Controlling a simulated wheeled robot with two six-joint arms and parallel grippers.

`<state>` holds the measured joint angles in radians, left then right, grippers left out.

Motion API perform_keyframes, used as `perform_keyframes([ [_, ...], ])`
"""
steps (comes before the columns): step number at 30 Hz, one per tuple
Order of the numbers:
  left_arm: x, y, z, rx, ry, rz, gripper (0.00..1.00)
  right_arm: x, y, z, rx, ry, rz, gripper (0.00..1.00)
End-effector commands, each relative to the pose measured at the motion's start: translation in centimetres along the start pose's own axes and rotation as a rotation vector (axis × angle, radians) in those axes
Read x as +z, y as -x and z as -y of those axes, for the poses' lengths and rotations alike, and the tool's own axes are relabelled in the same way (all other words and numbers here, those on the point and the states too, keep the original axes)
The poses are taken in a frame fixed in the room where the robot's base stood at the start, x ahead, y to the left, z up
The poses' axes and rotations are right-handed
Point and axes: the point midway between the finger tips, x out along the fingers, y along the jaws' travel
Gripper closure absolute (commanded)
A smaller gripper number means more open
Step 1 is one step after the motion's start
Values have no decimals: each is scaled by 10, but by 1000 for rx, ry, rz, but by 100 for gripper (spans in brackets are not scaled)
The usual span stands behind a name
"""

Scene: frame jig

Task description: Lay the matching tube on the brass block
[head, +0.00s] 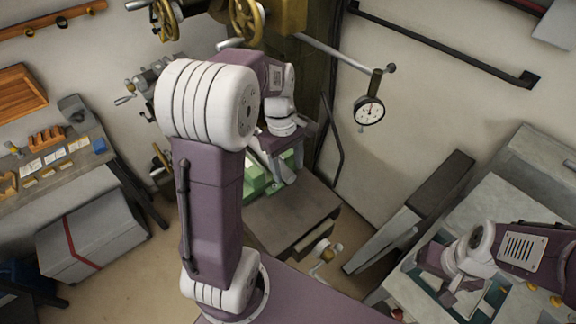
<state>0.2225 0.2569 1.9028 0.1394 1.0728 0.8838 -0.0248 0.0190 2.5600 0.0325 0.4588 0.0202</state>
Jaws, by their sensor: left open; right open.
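My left gripper (275,172) is at the upper middle, pointing down over a green fixture (256,181) on a grey machine bed. It looks open, and I see nothing held in it. My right gripper (434,279) is at the lower right, open over a pale board with dark green areas (413,290). Small orange-yellow pieces (556,301) lie near it, partly behind my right arm. I cannot make out which thing is the tube or the brass block. My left arm covers much of the middle.
A machine with brass-coloured handwheels (246,18) stands at the top. A dial gauge (369,110) hangs from a rod. A workbench with small parts (52,165) is at the left, with a grey box (92,238) below it. Open floor lies at the lower left.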

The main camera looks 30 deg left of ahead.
Motion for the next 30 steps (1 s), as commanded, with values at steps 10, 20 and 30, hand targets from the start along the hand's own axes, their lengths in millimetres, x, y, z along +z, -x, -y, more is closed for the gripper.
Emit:
perform_keyframes([
  [10,7,49,0,0,0,0,44,-5,51,1,0,0,0,20],
  [20,10,69,0,0,0,0,44,-7,71,1,0,0,0,20],
  [30,10,68,0,0,0,0,44,-7,70,1,0,0,0,20],
])
